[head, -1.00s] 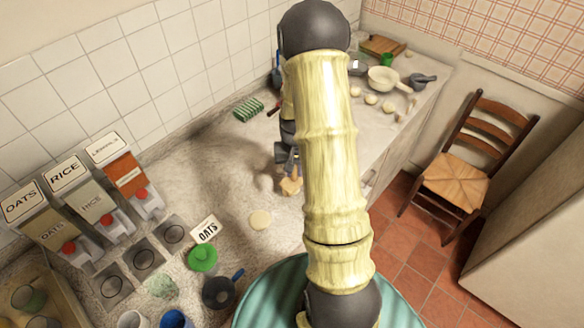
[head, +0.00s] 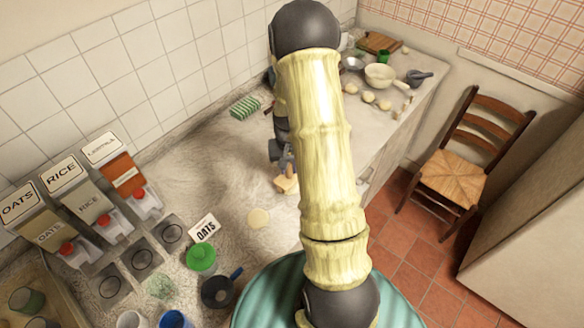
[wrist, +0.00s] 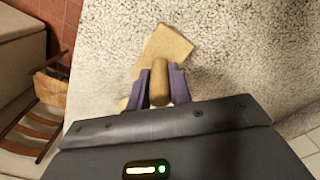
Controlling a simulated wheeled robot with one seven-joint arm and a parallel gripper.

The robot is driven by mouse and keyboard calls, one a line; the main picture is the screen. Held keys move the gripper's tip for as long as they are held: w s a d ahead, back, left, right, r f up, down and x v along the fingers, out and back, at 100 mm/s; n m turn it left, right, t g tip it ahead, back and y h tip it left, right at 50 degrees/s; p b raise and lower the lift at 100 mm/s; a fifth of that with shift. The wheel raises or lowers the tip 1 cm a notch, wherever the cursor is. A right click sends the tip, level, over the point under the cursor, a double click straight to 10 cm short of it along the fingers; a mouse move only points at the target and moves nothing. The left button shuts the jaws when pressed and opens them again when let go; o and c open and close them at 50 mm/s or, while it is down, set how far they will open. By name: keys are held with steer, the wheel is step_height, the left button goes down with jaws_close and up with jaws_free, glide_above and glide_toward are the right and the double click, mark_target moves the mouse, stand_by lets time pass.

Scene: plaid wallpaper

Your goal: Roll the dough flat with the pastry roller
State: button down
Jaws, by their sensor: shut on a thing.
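My gripper (wrist: 160,88) is shut on the upright wooden handle of the pastry roller (wrist: 166,50). Beyond the fingers in the wrist view, the roller's tan head shows over the speckled counter. In the head view, the roller (head: 287,184) shows as a small tan piece below my gripper (head: 286,166), close to the counter; I cannot tell whether it touches. A flat, pale round piece that looks like dough (head: 259,218) lies on the counter, to the left and nearer than the roller, apart from it. My arm hides part of the counter.
A green ridged item (head: 245,108) lies by the wall. Pale balls (head: 368,97) and bowls stand at the back right.

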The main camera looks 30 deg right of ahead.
steer(key=shift+w, duration=0.1)
steer(key=shift+w+a+f, duration=0.1)
steer(key=shift+w+a, duration=0.1)
steer(key=shift+w, duration=0.3)
steer(key=shift+w+a+f, duration=0.1)
steer(key=shift+w+a, duration=0.05)
steer(key=shift+w, duration=0.3)
steer(key=shift+s, duration=0.1)
steer(key=shift+s+d+f+b, duration=0.15)
steer(key=shift+s+d+b, duration=0.05)
steer(key=shift+s, duration=0.45)
steer(key=shift+s+d+f+b, duration=0.1)
steer(key=shift+s+d+b, duration=0.05)
steer(key=shift+s, duration=0.55)
steer(key=shift+s+d, duration=0.2)
steer(key=shift+s, duration=0.3)
steer(key=shift+s+d, duration=0.15)
steer(key=shift+s, duration=0.3)
